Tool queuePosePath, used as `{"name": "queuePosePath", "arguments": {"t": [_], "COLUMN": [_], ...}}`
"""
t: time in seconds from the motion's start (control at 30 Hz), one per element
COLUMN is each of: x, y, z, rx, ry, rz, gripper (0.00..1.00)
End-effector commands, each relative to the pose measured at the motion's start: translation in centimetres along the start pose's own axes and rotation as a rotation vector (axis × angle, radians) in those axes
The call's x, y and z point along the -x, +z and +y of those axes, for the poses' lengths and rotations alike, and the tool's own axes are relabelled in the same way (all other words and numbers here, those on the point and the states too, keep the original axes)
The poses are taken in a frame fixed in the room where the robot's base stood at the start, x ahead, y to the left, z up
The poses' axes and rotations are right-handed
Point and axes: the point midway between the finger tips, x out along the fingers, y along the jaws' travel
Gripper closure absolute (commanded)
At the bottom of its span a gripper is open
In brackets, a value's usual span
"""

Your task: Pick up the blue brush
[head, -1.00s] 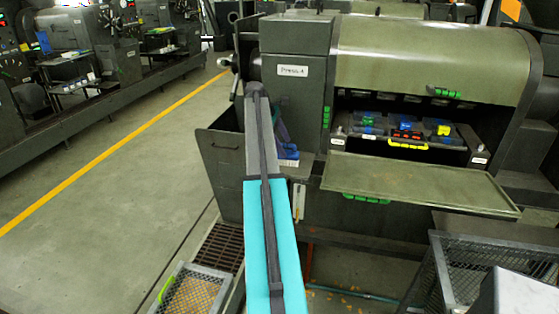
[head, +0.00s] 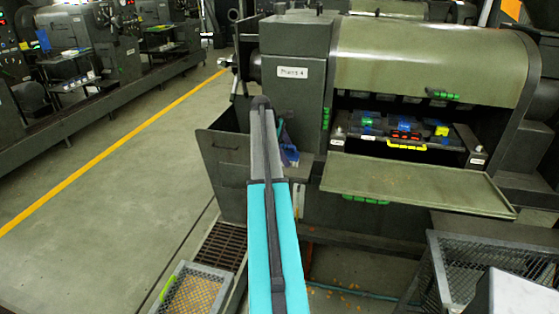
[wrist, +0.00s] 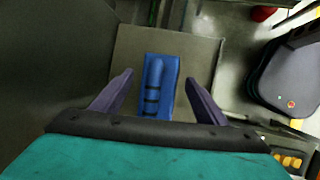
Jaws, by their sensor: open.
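The blue brush (wrist: 157,85) shows in the wrist view as a long blue piece with dark bands. It lies on a flat beige-grey surface (wrist: 203,55). My gripper (wrist: 157,92) is open, with its two dark purple fingers apart on either side of the brush and nothing held. I cannot tell how far above the brush the fingers are. In the head view, a small blue patch, likely the brush (head: 291,154), shows just right of my arm, which hides most of the gripper.
The press (head: 288,110) stands close behind, with its open tray shelf (head: 420,185) on the right. A dark bin wall (head: 222,165) is on the left. A dark rounded housing (wrist: 285,75) is at the right of the wrist view. The floor at left is clear.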

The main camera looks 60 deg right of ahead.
Motion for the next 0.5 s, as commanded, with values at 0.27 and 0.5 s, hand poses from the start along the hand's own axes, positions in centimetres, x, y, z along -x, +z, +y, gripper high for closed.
{"name": "queuePosePath", "arguments": {"t": [0.27, 0.5], "x": [-0.96, -0.93], "y": [-0.06, -0.07], "z": [-0.03, -0.03], "rx": [0.001, 0.001], "ry": [0.000, 0.000], "rz": [0.000, 0.000], "gripper": [0.33, 0.33]}}
